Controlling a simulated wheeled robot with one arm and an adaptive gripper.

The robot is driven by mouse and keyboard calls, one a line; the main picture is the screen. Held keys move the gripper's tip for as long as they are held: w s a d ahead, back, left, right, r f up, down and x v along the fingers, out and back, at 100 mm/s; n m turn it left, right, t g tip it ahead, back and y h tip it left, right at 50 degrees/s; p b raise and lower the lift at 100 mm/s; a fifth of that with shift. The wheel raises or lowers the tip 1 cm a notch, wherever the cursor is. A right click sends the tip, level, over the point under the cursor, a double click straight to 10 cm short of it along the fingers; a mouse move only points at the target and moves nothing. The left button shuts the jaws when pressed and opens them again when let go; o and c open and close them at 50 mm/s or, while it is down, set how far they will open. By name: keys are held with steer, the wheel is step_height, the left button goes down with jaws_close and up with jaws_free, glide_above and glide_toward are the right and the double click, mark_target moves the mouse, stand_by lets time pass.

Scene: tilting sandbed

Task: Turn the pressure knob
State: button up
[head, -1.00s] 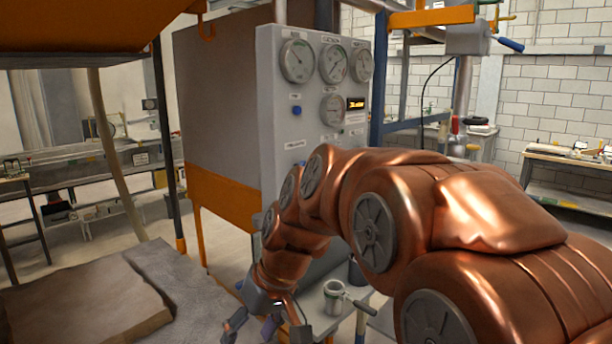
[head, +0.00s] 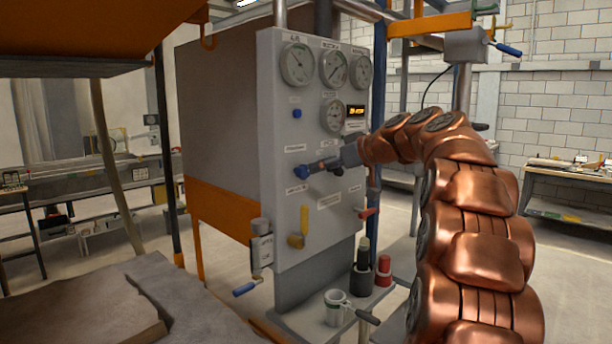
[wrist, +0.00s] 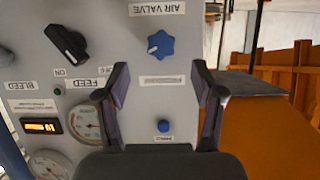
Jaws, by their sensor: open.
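A blue lobed knob (wrist: 160,44) sits on the grey control panel (wrist: 210,20), between an "AIR VALVE" label and a blurred label (wrist: 165,80); the wrist view is upside down. I cannot read which label names pressure. In the head view this blue knob (head: 301,172) is at the panel's left, partly beside my fingers. My gripper (head: 320,165) is in front of the panel. In the wrist view my gripper (wrist: 160,75) is open and empty, its fingers on either side of the knob's line. Contact with the knob does not show.
A black knob (wrist: 68,44) and a small blue button (wrist: 163,126) are near my fingers. Gauges (head: 334,68) are above. A yellow handle (head: 298,240), a red lever (head: 367,212) and a mug (head: 335,307) are below. Sandbed slabs lie at the lower left.

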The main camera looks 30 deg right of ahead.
mark_target(306, 172)
steer(key=p+x, duration=0.1)
steer(key=x, duration=0.6)
steer(key=shift+w+a+f, duration=0.1)
steer(key=shift+w+a, duration=0.05)
steer(key=shift+w, duration=0.05)
steer(key=c, duration=1.1)
